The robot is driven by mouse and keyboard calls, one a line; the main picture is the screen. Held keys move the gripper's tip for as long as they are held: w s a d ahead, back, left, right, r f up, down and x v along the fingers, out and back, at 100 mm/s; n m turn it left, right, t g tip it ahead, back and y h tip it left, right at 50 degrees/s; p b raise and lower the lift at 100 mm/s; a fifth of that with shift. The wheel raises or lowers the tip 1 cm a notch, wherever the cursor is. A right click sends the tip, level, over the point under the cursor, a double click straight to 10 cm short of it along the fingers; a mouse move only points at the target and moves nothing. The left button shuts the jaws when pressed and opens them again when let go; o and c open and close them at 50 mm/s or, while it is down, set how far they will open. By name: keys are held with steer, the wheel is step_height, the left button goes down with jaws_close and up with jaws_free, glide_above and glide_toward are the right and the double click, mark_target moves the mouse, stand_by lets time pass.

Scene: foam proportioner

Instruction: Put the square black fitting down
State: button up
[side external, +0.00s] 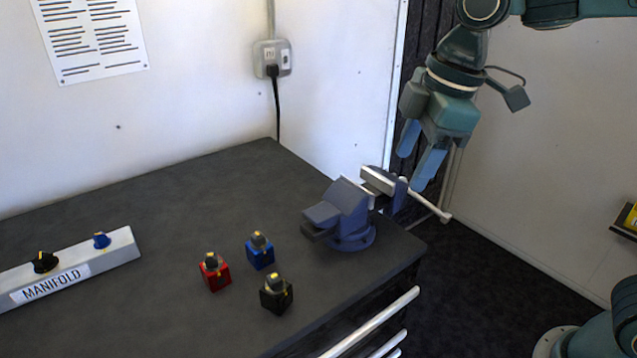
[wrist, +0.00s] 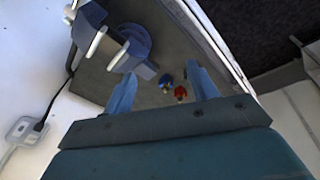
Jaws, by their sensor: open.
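The square black fitting (side external: 276,295) stands upright on the dark bench top, near its front edge, with a grey knob and yellow mark on top. My gripper (side external: 420,160) is open and empty, high up beyond the right end of the bench, well away from the fitting. In the wrist view my two blue fingers (wrist: 163,88) are spread apart with nothing between them close by. I cannot make out the black fitting in the wrist view.
A red fitting (side external: 215,272) and a blue fitting (side external: 260,251) stand beside the black one. A blue vise (side external: 345,212) sits at the bench's right corner, below my gripper. The manifold block (side external: 75,268) lies at left. The bench (side external: 180,205) is clear toward the wall.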

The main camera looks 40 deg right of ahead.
steer(key=s+d+f+m+t+h, duration=0.1)
steer(key=s+d+f+m+t, duration=0.2)
steer(key=s+d+m, duration=0.8)
steer(key=s, duration=0.3)
steer(key=shift+s+f, duration=0.2)
steer(key=shift+f, duration=0.05)
